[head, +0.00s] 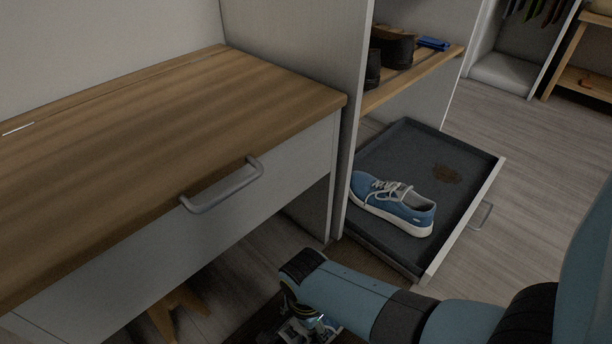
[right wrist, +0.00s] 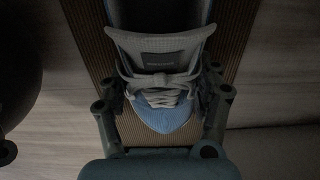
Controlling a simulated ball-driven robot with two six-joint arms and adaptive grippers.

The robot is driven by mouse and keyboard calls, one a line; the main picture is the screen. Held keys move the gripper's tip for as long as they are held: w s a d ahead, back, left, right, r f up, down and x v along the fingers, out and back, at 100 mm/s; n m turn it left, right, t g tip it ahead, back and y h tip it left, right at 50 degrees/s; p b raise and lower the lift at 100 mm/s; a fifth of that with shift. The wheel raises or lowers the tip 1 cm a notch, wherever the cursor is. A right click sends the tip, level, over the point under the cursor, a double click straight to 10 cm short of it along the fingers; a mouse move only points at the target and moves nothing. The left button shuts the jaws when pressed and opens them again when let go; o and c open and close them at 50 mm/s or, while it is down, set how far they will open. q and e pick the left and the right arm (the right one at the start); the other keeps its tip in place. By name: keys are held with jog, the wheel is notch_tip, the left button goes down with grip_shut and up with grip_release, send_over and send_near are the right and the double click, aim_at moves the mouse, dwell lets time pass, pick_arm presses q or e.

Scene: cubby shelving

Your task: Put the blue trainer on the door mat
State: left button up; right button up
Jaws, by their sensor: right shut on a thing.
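A blue trainer with a grey tongue and pale laces (right wrist: 160,100) is between the fingers of my right gripper (right wrist: 165,108), which is shut on it. The brown ribbed door mat (right wrist: 92,30) lies directly beneath the trainer; I cannot tell whether the sole touches it. In the head view my right gripper (head: 308,328) is low at the bottom edge, mostly hiding the trainer. A dark brown strip of the mat (head: 262,322) shows beside it. Another blue trainer (head: 400,208) with white sole and laces sits in the pulled-out grey tray. My left gripper is out of view.
The grey tray drawer (head: 400,150) juts out under the cubby shelf (head: 425,75), which holds dark shoes (head: 393,48). A wood-topped bench (head: 150,130) with a drawer handle (head: 222,187) stands at left. The floor (head: 540,190) at right is clear.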

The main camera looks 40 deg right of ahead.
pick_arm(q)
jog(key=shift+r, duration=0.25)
pick_arm(e)
jog(key=shift+f, duration=0.1)
jog(key=o, duration=1.4)
